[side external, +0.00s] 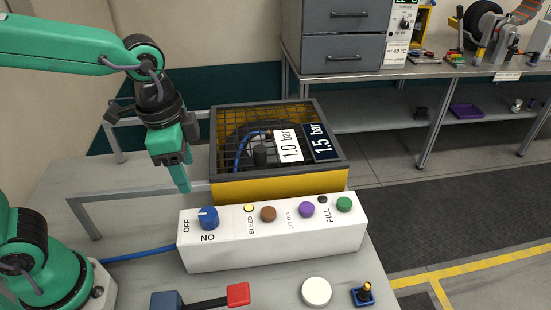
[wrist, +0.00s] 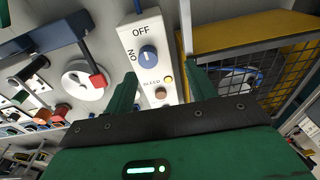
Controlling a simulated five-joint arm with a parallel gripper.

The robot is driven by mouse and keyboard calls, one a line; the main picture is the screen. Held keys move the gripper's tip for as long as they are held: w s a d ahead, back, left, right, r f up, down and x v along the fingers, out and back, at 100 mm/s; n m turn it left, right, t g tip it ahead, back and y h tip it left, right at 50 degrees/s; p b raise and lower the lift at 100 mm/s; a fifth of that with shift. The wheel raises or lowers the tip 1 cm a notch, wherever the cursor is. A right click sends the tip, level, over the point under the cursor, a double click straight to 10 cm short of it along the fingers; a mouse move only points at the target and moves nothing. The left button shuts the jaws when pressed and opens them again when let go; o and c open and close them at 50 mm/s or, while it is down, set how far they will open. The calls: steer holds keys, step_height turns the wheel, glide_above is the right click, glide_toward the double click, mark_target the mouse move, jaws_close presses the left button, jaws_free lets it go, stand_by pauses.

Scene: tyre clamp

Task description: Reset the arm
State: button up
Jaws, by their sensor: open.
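My gripper (side external: 182,180) is open and empty, pointing down above the left end of the white control box (side external: 270,252), apart from the cage. Its two green fingers also show spread in the wrist view (wrist: 160,80), with nothing between them but the box behind. The box carries a blue knob (side external: 208,218) with an OFF label, then a yellow lamp, and brown, purple and green buttons in a row. The blue knob also shows in the wrist view (wrist: 148,55), its white mark turned towards OFF.
A yellow mesh cage (side external: 275,187) with "1.0 bar" and "1.5 bar" signs stands behind the box. In front lie a red-ended lever (side external: 238,294), a white round disc (side external: 316,291) and a small blue-based switch (side external: 363,294). A grey rail runs left of the cage.

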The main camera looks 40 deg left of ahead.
steer(key=s+a+r+n+t, duration=0.3)
steer(key=s+a+n+t, duration=0.1)
steer(key=a+n, duration=0.5)
steer(key=shift+s+a, duration=0.25)
steer(key=shift+a, duration=0.7)
